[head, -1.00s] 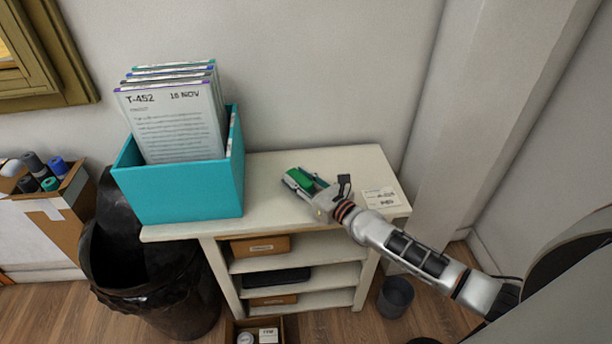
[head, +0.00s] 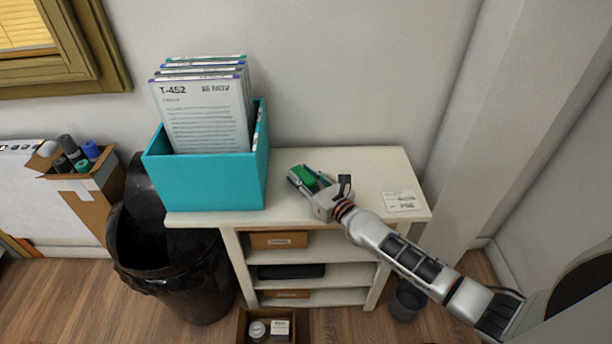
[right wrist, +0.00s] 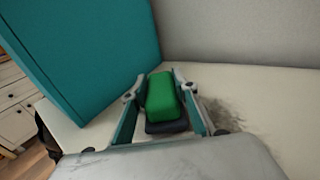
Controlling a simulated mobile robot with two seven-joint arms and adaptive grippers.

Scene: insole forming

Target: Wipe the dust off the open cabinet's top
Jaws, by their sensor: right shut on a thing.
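The open cabinet (head: 390,165) has a cream top and open shelves below. My right gripper (head: 304,178) is over the middle of the top, shut on a green block-shaped wiper (head: 305,174). In the right wrist view the gripper (right wrist: 162,112) holds the green wiper (right wrist: 161,97) between its two fingers, with a dark layer under it. It is at or close to the surface; contact cannot be told for sure. A grey dust smudge (right wrist: 228,115) shows on the top just right of the gripper in that view. My left gripper is not in view.
A teal file box (head: 205,185) with several folders stands on the top's left part, close to the gripper. A paper label (head: 399,201) lies at the right front. A black bin (head: 185,270) stands left, a small dark bin (head: 407,302) right. The wall closes off the back.

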